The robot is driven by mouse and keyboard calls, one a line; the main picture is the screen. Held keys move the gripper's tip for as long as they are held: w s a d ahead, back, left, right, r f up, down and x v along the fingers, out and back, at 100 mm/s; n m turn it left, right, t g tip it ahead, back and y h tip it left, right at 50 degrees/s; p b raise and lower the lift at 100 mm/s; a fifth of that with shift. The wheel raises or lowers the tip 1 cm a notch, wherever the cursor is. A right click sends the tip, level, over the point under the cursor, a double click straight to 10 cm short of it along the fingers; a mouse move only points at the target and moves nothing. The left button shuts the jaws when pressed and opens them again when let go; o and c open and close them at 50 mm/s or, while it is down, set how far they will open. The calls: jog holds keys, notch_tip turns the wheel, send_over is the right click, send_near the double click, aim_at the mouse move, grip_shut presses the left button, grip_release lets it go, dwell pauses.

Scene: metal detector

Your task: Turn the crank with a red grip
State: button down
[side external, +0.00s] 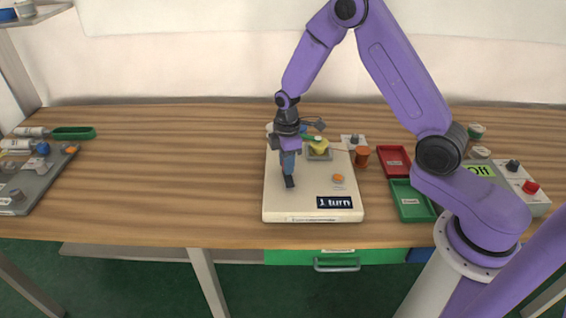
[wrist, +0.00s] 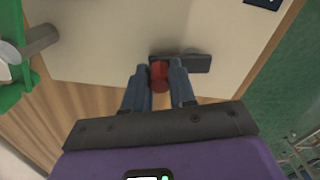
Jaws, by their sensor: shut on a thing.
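The crank shows in the wrist view as a dark flat arm (wrist: 195,63) with a red grip (wrist: 159,76) at its left end. My gripper (wrist: 158,82) is shut on the red grip, one finger on each side of it. In the side external view my gripper (side external: 288,178) points down over the left part of a cream board (side external: 280,208). The crank's dark arm (side external: 289,182) shows just below the fingertips there. The red grip is hidden behind the fingers in that view.
The board also carries a yellow part (side external: 320,146) and an orange knob (side external: 338,178). Right of it stand an orange cylinder (side external: 362,157), a red tray (side external: 394,149) and a green tray (side external: 405,196). The table between is clear.

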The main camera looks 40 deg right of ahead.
jog(key=m, duration=0.2)
jog(key=shift+s+d+m, duration=0.35)
jog(key=shift+d+m, duration=0.05)
jog(key=m, duration=0.2)
jog(key=s+m, duration=0.1)
jog(key=shift+d+m, duration=0.3)
jog(key=m, duration=0.1)
jog(key=s+m, duration=0.1)
jog(key=m, duration=0.1)
jog(key=shift+s+d+m, duration=0.15)
jog(key=shift+m, duration=0.15)
jog(key=m, duration=0.1)
jog(key=s+m, duration=0.1)
jog(key=m, duration=0.2)
jog(key=shift+s+m, duration=0.3)
jog(key=m, duration=0.1)
jog(key=s+a+m, duration=0.1)
jog(key=m, duration=0.3)
jog(key=shift+s+a, duration=0.15)
jog(key=shift+s, duration=0.1)
jog(key=shift+s+a+m, duration=0.15)
jog(key=shift+a+m, duration=0.1)
jog(key=shift+m, duration=0.7)
jog(key=shift+s+a+m, duration=0.15)
jog(key=shift+a+m, duration=0.1)
jog(key=shift+m, duration=0.65)
jog(key=shift+s+a+m, duration=0.15)
jog(key=shift+a+m, duration=0.1)
jog(key=shift+m, duration=0.7)
